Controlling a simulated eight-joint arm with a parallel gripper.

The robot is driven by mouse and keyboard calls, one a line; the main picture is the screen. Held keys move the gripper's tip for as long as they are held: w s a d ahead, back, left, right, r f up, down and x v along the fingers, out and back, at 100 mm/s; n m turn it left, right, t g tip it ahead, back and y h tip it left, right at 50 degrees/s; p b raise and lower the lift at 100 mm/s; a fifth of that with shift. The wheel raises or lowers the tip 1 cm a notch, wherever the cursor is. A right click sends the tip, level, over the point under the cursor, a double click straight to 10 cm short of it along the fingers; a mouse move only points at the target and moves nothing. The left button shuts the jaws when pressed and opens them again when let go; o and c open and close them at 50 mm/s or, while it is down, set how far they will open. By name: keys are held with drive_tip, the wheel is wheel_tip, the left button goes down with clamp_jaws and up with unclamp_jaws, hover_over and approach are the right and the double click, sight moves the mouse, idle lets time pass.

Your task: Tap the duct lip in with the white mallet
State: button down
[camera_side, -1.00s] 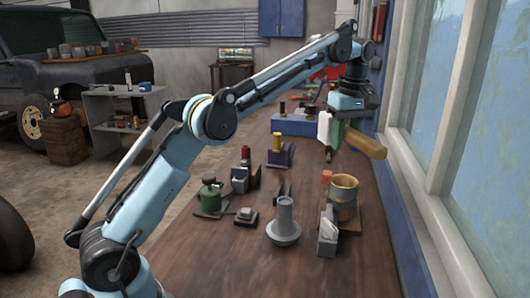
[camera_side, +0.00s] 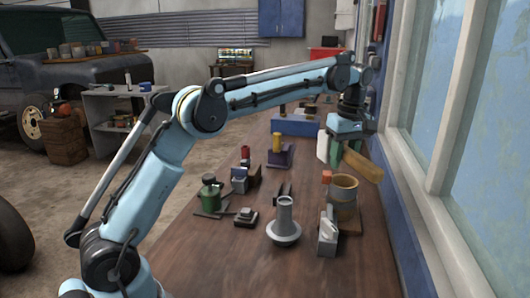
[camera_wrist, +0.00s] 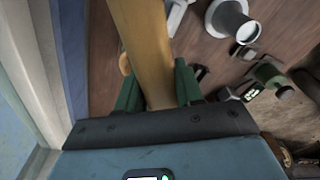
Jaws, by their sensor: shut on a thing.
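My gripper (camera_side: 337,150) is shut on the tan handle of the mallet (camera_side: 362,166). It hangs above the right side of the bench, by the window. The mallet's white head (camera_side: 322,145) shows left of my green fingers, and the handle slants down to the right. In the wrist view the handle (camera_wrist: 146,50) runs up between my fingers (camera_wrist: 158,88); the head is hidden there. A tan round cup-like piece (camera_side: 343,198) stands below the mallet, apart from it. A grey flanged tube (camera_side: 284,218) stands to its left. I cannot tell which piece has the duct lip.
A small red block (camera_side: 327,177) and a light grey bracket (camera_side: 327,238) are close to the tan piece. A green canister (camera_side: 210,197) and small dark fixtures are left. A blue block (camera_side: 296,125) is farther back. The window wall borders the right. The front bench is clear.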

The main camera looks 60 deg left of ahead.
drive_tip(key=shift+f, duration=0.2)
drive_tip(key=shift+f, duration=0.75)
idle(0.3)
drive_tip(key=shift+r, duration=0.5)
idle(0.3)
drive_tip(key=shift+f, duration=0.75)
idle(0.5)
drive_tip(key=shift+r, duration=0.5)
drive_tip(key=shift+f, duration=0.1)
